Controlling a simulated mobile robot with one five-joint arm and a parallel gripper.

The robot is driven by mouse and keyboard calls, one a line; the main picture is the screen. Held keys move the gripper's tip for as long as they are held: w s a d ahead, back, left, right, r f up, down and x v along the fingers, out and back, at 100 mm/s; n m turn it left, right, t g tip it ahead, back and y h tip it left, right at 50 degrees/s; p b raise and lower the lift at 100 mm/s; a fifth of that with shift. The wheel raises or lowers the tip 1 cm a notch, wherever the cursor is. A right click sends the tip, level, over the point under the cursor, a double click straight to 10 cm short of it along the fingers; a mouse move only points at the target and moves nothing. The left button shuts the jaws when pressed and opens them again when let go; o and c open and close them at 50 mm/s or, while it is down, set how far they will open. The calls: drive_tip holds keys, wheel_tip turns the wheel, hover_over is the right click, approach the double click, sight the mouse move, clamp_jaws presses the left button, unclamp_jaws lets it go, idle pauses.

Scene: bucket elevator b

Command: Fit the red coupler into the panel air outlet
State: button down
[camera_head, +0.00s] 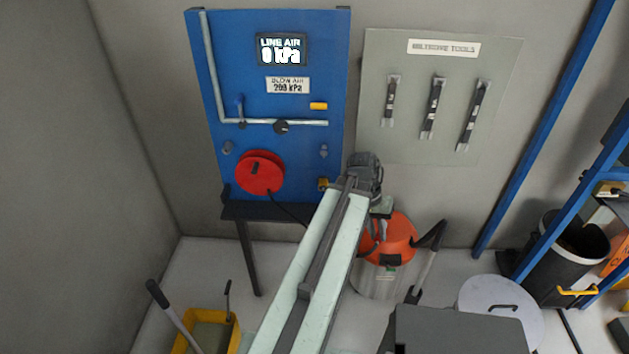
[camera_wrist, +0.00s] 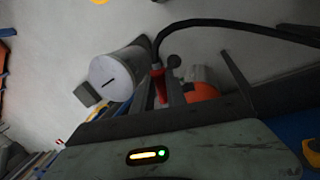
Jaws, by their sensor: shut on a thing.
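The red coupler (camera_wrist: 158,84) shows in the wrist view on the end of a black hose (camera_wrist: 225,24). My gripper (camera_wrist: 160,92) is shut on it. In the head view my gripper (camera_head: 364,172) is in front of the lower right edge of the blue panel (camera_head: 298,170), and the coupler is hidden there. The panel carries a small grey fitting (camera_head: 323,152) and a brass-coloured fitting (camera_head: 323,184) near its right edge. I cannot tell which fitting is the air outlet. The coupler looks apart from the panel.
A red hose reel (camera_head: 260,173) is on the panel, its black hose running behind my arm. An orange-topped vacuum drum (camera_head: 388,238) stands below my gripper. A grey tool board (camera_head: 435,145) is to the right. A yellow bucket (camera_head: 207,333) stands at lower left.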

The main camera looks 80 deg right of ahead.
drive_tip(key=w+d+r+n+g+h+p, duration=0.1)
drive_tip(key=w+r+n+g+p, duration=0.1)
drive_tip(key=w+r, duration=0.5)
drive_tip(key=w+d+r+n+g+h+p, duration=0.1)
drive_tip(key=w+r+p, duration=0.4)
drive_tip(key=w, duration=0.7)
drive_tip(key=shift+d+r+n+g, duration=0.6)
drive_tip(key=shift+d+r+g, duration=0.2)
drive_tip(key=shift+g, duration=0.4)
drive_tip(key=shift+a+r, duration=0.1)
drive_tip(key=d, duration=0.4)
drive_tip(key=w+d, duration=0.1)
drive_tip(key=d, duration=0.1)
drive_tip(key=shift+s+a, duration=0.1)
drive_tip(key=shift+s, duration=0.05)
drive_tip(key=shift+w+d, duration=0.15)
drive_tip(key=shift+d, duration=0.7)
drive_tip(key=shift+w+d, duration=0.1)
drive_tip(key=shift+d, duration=0.7)
